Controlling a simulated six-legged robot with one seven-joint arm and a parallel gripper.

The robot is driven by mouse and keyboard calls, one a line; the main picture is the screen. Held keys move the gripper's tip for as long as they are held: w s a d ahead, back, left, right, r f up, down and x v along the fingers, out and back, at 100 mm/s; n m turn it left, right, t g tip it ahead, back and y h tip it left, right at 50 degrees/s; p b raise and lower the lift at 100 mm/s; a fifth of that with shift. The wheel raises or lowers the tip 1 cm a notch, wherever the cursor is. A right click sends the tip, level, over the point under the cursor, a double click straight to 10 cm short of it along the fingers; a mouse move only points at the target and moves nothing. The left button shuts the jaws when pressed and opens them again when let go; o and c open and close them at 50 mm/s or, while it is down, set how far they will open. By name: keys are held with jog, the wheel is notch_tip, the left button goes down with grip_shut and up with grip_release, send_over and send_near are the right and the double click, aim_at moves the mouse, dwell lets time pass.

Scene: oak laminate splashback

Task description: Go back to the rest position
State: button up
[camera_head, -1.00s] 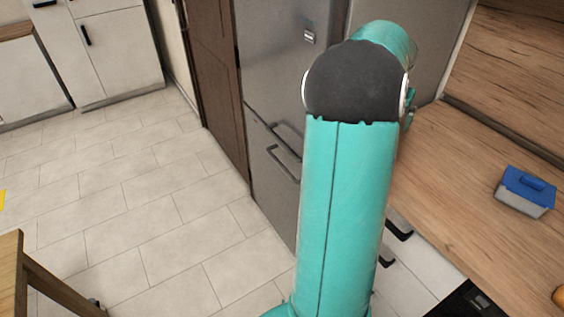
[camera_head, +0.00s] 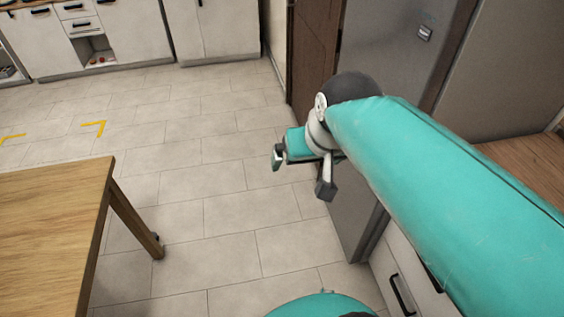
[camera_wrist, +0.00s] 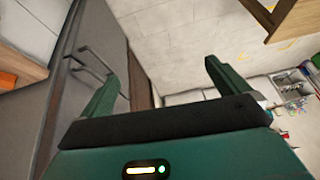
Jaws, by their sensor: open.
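My gripper (camera_head: 301,173) is in the middle of the head view, held out over the tiled floor in front of the fridge. My teal arm reaches to it from the lower right.
The grey fridge (camera_head: 395,60) stands close to the right of my gripper. A wooden table (camera_head: 50,225) is at the lower left. A wooden counter (camera_head: 530,165) is at the right, partly behind my arm. White cabinets (camera_head: 135,35) line the back. The tiled floor (camera_head: 200,190) between is clear.

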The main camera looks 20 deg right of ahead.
jog(key=s+a+f+n, duration=0.1)
jog(key=s+a+n, duration=0.1)
jog(key=s+a, duration=0.1)
jog(key=shift+s+a+f, duration=0.3)
jog(key=shift+s+a, duration=0.05)
jog(key=shift+a, duration=0.5)
dwell(0.3)
